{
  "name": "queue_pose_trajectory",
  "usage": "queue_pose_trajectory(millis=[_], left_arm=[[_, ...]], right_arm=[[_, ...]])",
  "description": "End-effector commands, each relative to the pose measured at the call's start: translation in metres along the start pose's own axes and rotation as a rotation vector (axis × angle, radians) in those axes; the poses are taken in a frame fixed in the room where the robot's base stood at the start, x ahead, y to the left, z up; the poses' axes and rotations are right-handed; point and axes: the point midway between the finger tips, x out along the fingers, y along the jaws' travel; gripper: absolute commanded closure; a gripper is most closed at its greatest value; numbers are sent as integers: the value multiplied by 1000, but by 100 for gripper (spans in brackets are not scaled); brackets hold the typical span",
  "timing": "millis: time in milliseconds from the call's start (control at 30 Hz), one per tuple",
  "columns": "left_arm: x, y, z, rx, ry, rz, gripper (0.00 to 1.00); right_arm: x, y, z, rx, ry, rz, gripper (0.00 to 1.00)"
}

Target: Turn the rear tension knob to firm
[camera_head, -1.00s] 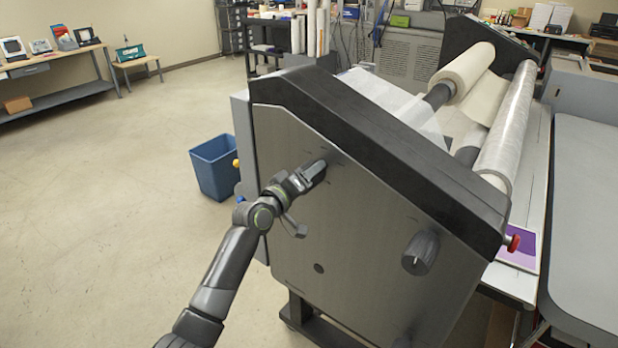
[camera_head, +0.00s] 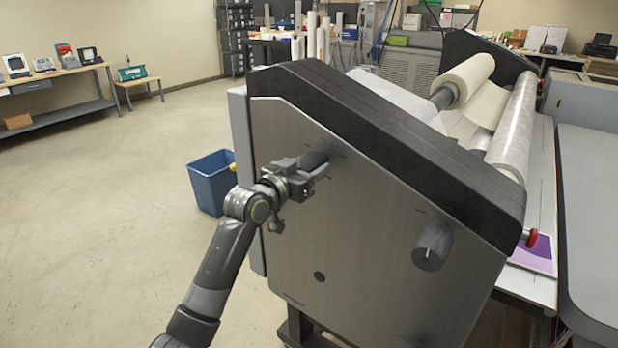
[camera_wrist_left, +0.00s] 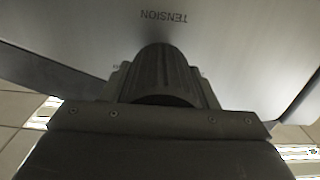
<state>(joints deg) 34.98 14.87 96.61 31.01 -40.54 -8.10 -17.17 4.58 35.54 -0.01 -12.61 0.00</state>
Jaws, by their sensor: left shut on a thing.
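The rear tension knob (camera_head: 314,160) is a dark, ribbed knob on the grey side panel of the laminator (camera_head: 350,220). My left gripper (camera_head: 306,170) is at this knob, its jaws shut around it. In the left wrist view the ribbed knob (camera_wrist_left: 160,75) sits between the two fingers, with the word TENSION upside down on the panel above it. The gripper hides most of the small marks around the knob, so its setting cannot be read. A second dark knob (camera_head: 432,246) is lower right on the same panel, untouched. My right gripper is not in view.
A blue bin (camera_head: 210,182) stands on the floor left of the laminator. Film rolls (camera_head: 467,78) lie on top. The floor at left is clear.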

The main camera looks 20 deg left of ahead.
Motion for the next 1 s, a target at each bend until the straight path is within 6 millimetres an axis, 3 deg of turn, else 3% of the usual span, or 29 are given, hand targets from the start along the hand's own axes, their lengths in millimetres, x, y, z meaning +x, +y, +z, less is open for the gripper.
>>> queue_pose_trajectory(millis=[333,1000], left_arm=[[0,0,3,194,-3,0,69],[0,0,2,253,-5,0,69]], right_arm=[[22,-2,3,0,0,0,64],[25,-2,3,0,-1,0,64]])
